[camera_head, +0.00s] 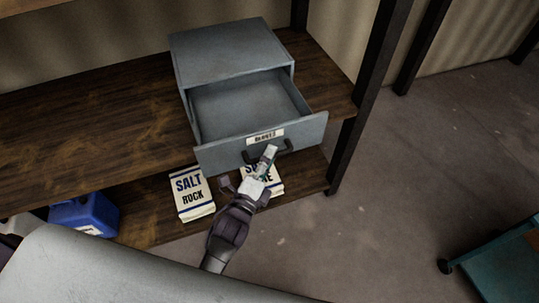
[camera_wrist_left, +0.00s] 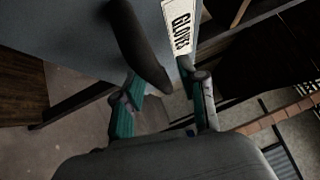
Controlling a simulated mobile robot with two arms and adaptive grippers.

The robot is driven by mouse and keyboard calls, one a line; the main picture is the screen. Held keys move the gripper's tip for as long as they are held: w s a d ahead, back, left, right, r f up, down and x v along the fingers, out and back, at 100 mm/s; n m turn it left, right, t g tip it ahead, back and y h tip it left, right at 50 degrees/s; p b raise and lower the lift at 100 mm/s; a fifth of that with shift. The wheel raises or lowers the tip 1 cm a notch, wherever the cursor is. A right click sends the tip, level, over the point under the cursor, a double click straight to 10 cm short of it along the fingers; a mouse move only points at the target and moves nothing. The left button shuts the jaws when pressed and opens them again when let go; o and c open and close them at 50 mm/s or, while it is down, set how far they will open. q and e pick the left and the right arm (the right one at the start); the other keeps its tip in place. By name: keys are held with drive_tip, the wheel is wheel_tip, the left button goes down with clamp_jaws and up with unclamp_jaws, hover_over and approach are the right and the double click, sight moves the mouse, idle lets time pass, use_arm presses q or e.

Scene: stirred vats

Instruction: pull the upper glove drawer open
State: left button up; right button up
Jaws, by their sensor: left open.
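The grey metal cabinet (camera_head: 228,52) stands on the wooden shelf. Its drawer (camera_head: 222,155) is pulled well out, and its inside looks empty. A label reading GLOVES (camera_head: 265,137) is on the drawer front, and it also shows in the left wrist view (camera_wrist_left: 181,28). A dark bar handle (camera_head: 287,147) sits below the label. My left gripper (camera_head: 250,170) is open at the handle. In the left wrist view the handle (camera_wrist_left: 138,45) reaches down toward the space between the open fingers (camera_wrist_left: 166,90). I cannot tell if they touch it. My right gripper is not in view.
A SALT ROCK package (camera_head: 191,193) and a second, partly hidden salt package (camera_head: 275,184) are on the lower shelf under the drawer. A blue container (camera_head: 84,213) is at lower left. A dark post (camera_head: 366,90) stands right of the cabinet. A teal cart (camera_head: 495,268) is at lower right; floor between is clear.

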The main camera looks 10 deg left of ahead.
use_arm(q)
drive_tip(key=v, duration=1.1)
drive_tip(key=shift+s, duration=0.25)
drive_tip(key=s+f+n+g+y+b, duration=0.1)
drive_tip(key=s+f+n+g, duration=0.2)
drive_tip(key=f, duration=0.7)
drive_tip(key=s+a+f+n+g, duration=0.1)
drive_tip(key=s+f+n+g, duration=0.2)
drive_tip(key=f, duration=0.8)
drive_tip(key=s+f+n+g+y+b, duration=0.1)
drive_tip(key=s+f+n+g, duration=0.2)
drive_tip(key=f, duration=0.7)
drive_tip(key=s+a+f+n+g+y, duration=0.1)
drive_tip(key=s+a+f+n+g, duration=0.3)
drive_tip(key=s+f, duration=0.5)
drive_tip(key=s+a+f+n+g+y+b, duration=0.1)
drive_tip(key=s+a+f+n+g, duration=0.4)
drive_tip(key=s+f, duration=0.4)
drive_tip(key=s+n, duration=0.1)
drive_tip(key=s, duration=0.2)
drive_tip(key=shift+s+n, duration=0.3)
